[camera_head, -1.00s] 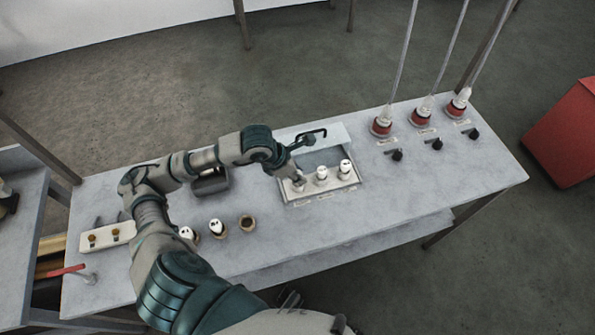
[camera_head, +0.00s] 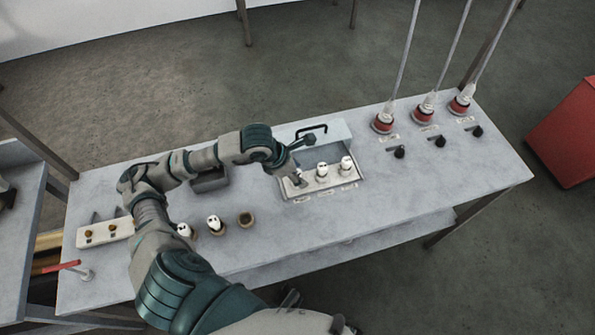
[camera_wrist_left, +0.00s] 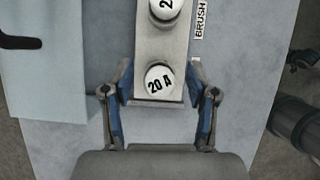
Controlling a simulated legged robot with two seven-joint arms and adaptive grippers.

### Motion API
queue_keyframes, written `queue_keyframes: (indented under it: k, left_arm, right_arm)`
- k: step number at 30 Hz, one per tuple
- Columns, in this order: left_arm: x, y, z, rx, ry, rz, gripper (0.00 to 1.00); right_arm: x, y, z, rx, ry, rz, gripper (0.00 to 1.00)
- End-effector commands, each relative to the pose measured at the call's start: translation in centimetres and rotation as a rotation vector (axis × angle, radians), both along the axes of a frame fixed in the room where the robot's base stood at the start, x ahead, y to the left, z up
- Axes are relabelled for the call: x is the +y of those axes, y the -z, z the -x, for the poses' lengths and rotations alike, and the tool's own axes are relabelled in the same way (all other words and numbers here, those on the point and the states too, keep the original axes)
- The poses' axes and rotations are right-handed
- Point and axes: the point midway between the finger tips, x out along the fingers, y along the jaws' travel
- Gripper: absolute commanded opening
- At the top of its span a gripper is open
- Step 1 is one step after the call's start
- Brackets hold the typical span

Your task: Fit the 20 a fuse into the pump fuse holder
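The white fuse marked 20 A (camera_wrist_left: 159,79) stands upright at the near end of the holder strip (camera_wrist_left: 160,42) in the left wrist view. My left gripper (camera_wrist_left: 161,105) is open, its blue-padded fingers on either side of this fuse with gaps. In the head view my left gripper (camera_head: 299,180) is down at the left end of the fuse panel (camera_head: 320,187) and hides that fuse. Two more white fuses stand there, a middle one (camera_head: 322,170) and a right one (camera_head: 346,164). I cannot read which holder is the pump's. How deep the 20 A fuse sits is hidden.
On the table's front are white-topped fuses in brown sockets (camera_head: 215,223) and an empty brown socket (camera_head: 246,219). A raised lid with a black handle (camera_head: 310,131) stands behind the panel. Red-based lamps (camera_head: 383,122) and black knobs (camera_head: 399,152) are right. Front-right table is clear.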

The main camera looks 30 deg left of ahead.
Motion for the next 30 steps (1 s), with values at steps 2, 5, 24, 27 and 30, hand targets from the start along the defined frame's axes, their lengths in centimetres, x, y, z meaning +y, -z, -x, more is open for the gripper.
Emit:
queue_keyframes:
  k: [2,5,24,27,30]
  left_arm:
    - [0.0,0.0,0.0,0.001,0.000,-0.001,0.58]
    - [0.1,-0.3,0.1,-0.001,0.000,-0.001,0.58]
    - [2.3,-6.9,2.7,0.001,0.000,-0.001,0.58]
    - [2.3,-7.0,2.8,0.001,0.000,0.000,0.58]
    - [2.3,-7.0,2.8,0.001,0.000,0.000,0.58]
  right_arm:
    - [0.1,0.0,0.1,0.001,0.000,-0.002,0.40]
    - [0.1,0.0,0.1,0.001,0.000,-0.002,0.40]
    - [0.2,0.0,0.0,0.000,0.001,-0.003,0.40]
    - [0.2,0.0,0.0,0.000,0.001,-0.003,0.40]
    - [0.2,0.0,0.0,0.000,0.001,-0.003,0.40]
